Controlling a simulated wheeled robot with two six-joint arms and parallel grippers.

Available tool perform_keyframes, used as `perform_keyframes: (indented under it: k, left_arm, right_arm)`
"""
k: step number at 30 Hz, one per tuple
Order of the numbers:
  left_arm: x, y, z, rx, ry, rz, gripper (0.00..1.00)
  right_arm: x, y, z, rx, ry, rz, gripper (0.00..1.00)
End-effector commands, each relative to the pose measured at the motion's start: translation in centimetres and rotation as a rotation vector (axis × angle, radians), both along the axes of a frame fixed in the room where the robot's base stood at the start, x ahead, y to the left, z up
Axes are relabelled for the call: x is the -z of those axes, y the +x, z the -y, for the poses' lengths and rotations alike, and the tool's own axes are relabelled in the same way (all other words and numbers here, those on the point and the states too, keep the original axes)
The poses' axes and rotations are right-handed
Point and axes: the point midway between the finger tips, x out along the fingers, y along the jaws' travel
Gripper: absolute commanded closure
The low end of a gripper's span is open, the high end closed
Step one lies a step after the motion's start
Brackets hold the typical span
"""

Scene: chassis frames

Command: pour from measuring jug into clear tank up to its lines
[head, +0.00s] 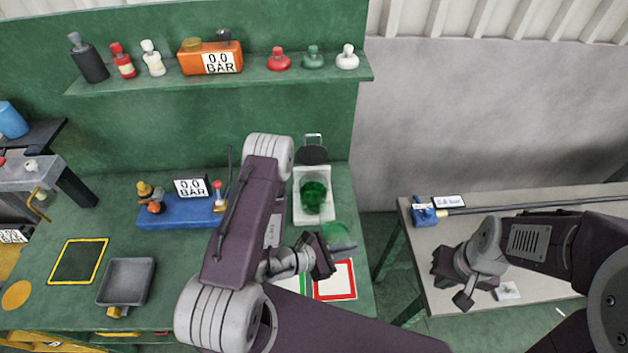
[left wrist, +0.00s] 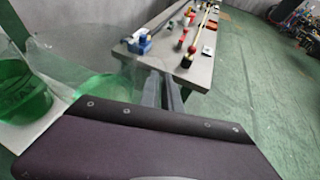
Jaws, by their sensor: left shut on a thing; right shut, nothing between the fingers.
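The clear tank (head: 313,192) holds green liquid and stands on a white tray at the right end of the green bench. In the left wrist view the tank (left wrist: 22,98) is at the left edge. My left gripper (head: 332,251) is shut on the clear measuring jug (head: 337,232), just in front of the tank. The jug (left wrist: 95,65) has green liquid in it and looks tilted. I cannot make out a stream or the tank's lines. My right gripper (head: 462,297) is shut and empty, over the grey table at right.
The white tray (head: 299,216) lies under the tank. A red-framed white card (head: 335,283) lies in front of it. A blue gauge stand (head: 178,215) and a grey pan (head: 126,281) are to the left. The grey side table (head: 430,228) stands past a gap.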

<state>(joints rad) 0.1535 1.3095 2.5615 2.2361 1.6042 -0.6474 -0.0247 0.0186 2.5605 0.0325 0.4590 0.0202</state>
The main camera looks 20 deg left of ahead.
Motion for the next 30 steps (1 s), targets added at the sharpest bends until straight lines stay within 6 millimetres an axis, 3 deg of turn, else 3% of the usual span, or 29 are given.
perform_keyframes:
  k: [14, 22, 28, 30]
  left_arm:
    - [-2.5, 0.8, -1.0, -0.009, -0.111, -0.120, 1.00]
    - [-4.7, 2.0, -2.0, -0.008, -0.225, -0.251, 1.00]
    - [-5.3, 2.5, -2.6, -0.007, -0.277, -0.311, 1.00]
    - [-8.4, 3.2, -3.2, -0.009, -0.330, -0.373, 1.00]
  right_arm:
    - [0.2, 0.0, 0.0, 0.000, 0.000, 0.000, 1.00]
    - [2.1, 0.0, 0.0, 0.000, 0.000, 0.000, 1.00]
    - [5.6, 0.0, 0.0, 0.000, 0.000, 0.000, 1.00]
    - [1.7, 0.0, 0.0, 0.000, 0.000, -0.001, 1.00]
